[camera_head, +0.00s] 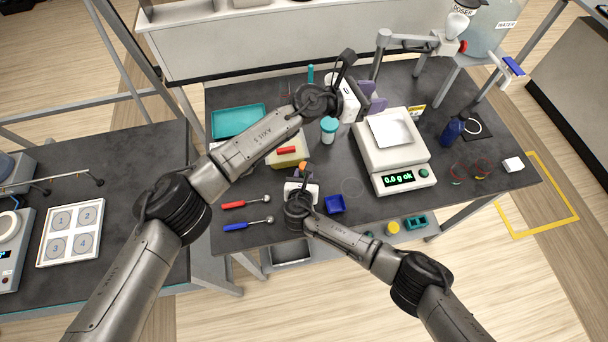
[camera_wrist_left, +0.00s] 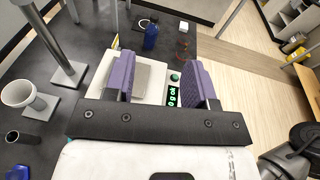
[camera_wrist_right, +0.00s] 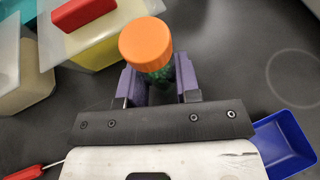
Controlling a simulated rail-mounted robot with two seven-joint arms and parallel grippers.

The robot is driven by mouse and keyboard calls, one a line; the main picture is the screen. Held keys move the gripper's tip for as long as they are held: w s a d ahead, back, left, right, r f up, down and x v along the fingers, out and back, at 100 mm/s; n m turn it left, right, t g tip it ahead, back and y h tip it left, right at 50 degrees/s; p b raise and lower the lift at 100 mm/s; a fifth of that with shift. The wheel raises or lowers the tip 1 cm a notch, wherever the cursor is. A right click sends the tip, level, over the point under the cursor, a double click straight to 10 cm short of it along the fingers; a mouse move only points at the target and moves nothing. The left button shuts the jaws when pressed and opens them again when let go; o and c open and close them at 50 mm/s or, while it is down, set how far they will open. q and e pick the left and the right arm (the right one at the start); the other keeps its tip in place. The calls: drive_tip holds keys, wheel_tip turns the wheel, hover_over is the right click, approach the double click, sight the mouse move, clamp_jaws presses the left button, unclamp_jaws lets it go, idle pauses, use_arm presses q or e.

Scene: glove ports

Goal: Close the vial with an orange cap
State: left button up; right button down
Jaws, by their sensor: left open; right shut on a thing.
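An orange cap (camera_wrist_right: 146,43) sits on top of a small vial (camera_wrist_right: 160,75) with green contents in the right wrist view. Whether it is fully seated cannot be told. My right gripper (camera_wrist_right: 162,86) is shut on the vial, with a purple finger on each side below the cap. In the head view the orange cap (camera_head: 303,167) shows just beyond my right gripper (camera_head: 302,180), and the vial is mostly hidden. My left gripper (camera_head: 373,97) is open and empty, near the back left of the balance; its purple fingers stand wide apart in the left wrist view (camera_wrist_left: 160,80).
The balance (camera_head: 385,160) stands to the right. A yellow box with a red handle (camera_head: 287,152), a teal-lidded jar (camera_head: 328,131) and a teal tray (camera_head: 238,122) stand behind my right gripper. A blue dish (camera_head: 335,204) lies beside it. Red (camera_head: 233,205) and blue (camera_head: 237,227) spoons lie left.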

use_arm(q)
drive_tip(key=w+a+r+n+t+y, duration=0.1)
drive_tip(key=w+a+r+n+t, duration=0.2)
drive_tip(key=n, duration=0.5)
drive_tip(key=w+a+r+n+t+y, duration=0.1)
drive_tip(key=w+n+t, duration=0.2)
drive_tip(key=n+t, duration=0.3)
drive_tip(key=w+a+n+t+y, duration=0.2)
drive_tip(key=w+a+n+y, duration=0.15)
drive_tip(key=n, duration=0.75)
drive_tip(key=n+g+y, duration=1)
drive_tip(key=n+g, duration=0.6)
drive_tip(key=n, duration=1.1)
hover_over(304, 166)
drive_tip(key=f, duration=1.7)
drive_tip(key=shift+w+f, duration=0.4)
drive_tip(key=shift+s, duration=0.4)
drive_tip(key=shift+f, duration=4)
